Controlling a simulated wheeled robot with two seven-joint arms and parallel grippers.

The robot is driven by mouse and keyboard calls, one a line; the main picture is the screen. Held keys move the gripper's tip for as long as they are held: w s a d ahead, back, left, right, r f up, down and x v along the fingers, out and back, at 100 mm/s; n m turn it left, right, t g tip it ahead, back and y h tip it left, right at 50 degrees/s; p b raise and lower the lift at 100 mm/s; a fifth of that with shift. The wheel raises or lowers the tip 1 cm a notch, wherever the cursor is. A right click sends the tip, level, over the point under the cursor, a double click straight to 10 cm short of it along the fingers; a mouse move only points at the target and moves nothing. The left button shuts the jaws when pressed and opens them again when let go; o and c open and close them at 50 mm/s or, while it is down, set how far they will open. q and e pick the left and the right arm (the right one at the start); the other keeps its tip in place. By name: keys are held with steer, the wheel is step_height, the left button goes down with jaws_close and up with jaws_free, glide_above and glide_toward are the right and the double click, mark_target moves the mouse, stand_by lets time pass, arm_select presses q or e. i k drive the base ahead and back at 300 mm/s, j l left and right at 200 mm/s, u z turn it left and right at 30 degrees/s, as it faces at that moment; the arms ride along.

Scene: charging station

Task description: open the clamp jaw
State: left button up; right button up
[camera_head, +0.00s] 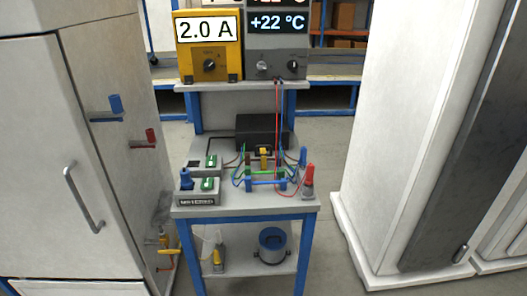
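A small workbench (245,212) stands in the middle, with a rack of coloured bars and posts (266,183) on its top, blue and green bars lying across it. A red-topped grey piece (308,180) stands at the rack's right, with a red wire running to it. A blue upright piece (303,157) stands behind it, and another blue piece (186,179) is at the left. The parts are too small to tell which is the clamp jaw or whether it is open. Neither of my grippers is in view.
A yellow meter reading 2.0 A (208,58) and a grey unit reading +22 °C (277,60) stand on the upper shelf. A large white cabinet (75,140) is close on the left; white-and-dark cabinets (405,130) are on the right. Floor (330,235) shows beside the bench.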

mark_target(262, 155)
steer(key=i+j+z, duration=0.45)
steer(key=i+j, duration=0.5)
